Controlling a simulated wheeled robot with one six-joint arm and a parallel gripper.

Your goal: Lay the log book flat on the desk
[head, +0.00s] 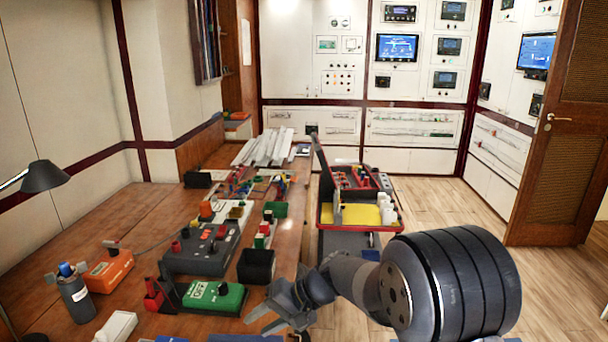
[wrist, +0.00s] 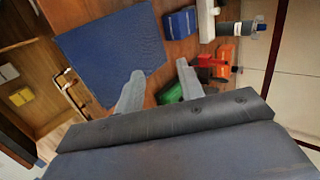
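My gripper (head: 275,322) is over the right front edge of the desk (head: 140,215). In the wrist view its two fingers (wrist: 160,90) are spread apart, with only bare wood and part of a green box between them. A thick dark blue block, possibly the log book (wrist: 180,23), lies on the desk beyond the fingers. A larger flat blue rectangle (wrist: 110,50), like a mat or a cover, lies on the desk left of it. I cannot tell for certain which is the log book. Neither touches the fingers.
A green box (head: 212,297), a grey control box (head: 202,248), an orange box (head: 108,270) and a black bin (head: 256,266) crowd the desk. A cart with a yellow tray (head: 360,215) stands right. A metal handle (wrist: 65,82) shows beside a wooden compartment.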

